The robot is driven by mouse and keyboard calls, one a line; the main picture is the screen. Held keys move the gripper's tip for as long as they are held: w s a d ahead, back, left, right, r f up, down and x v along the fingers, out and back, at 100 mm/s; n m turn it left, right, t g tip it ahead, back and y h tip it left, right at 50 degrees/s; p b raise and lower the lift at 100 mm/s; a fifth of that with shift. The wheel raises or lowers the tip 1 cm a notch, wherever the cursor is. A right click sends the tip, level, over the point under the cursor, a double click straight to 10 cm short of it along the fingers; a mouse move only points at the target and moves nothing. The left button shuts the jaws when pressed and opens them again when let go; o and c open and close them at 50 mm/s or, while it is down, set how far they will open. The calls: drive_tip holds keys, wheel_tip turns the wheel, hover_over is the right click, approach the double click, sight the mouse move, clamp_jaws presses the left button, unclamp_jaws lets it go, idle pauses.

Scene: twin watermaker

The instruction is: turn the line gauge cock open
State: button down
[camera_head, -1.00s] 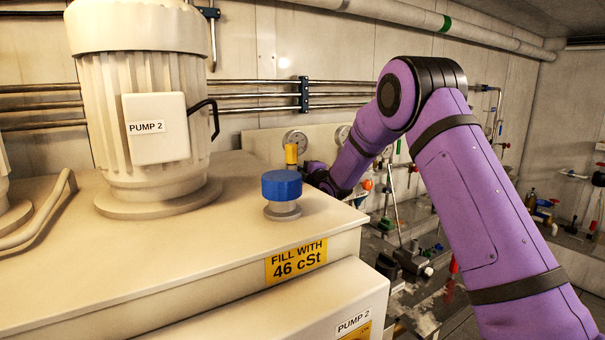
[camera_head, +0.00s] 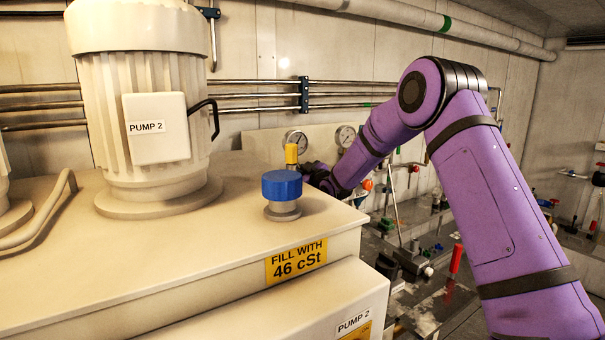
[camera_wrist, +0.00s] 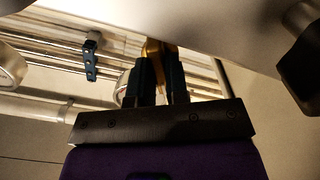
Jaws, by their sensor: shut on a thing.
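In the wrist view, the two dark fingers of my gripper (camera_wrist: 161,62) are closed on a brass-coloured piece (camera_wrist: 154,47), which appears to be the line gauge cock. Its far side and the angle of its handle are hard to make out. In the head view, the dark end of my wrist is beside the tank's far right corner. The fingertips are not clear there. Two round dial gauges, a left one (camera_head: 296,141) and a right one (camera_head: 345,136), are on the pale panel behind.
A tank (camera_head: 130,265) with the blue cap (camera_head: 282,184) and PUMP 2 motor (camera_head: 143,100) fills the left. A yellow cylinder (camera_head: 291,153) stands behind the cap. Pipes (camera_head: 250,95) run along the wall. A cluttered bench with valves (camera_head: 420,260) lies behind my arm.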

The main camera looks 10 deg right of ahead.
drive_tip(key=m, duration=0.5)
drive_tip(key=shift+f+m, duration=0.1)
drive_tip(key=shift+m, duration=0.3)
idle(0.4)
drive_tip(key=c, duration=1.1)
unclamp_jaws()
drive_tip(key=v, duration=1)
drive_tip(key=shift+s+d, duration=0.15)
drive_tip(key=shift+s, duration=0.25)
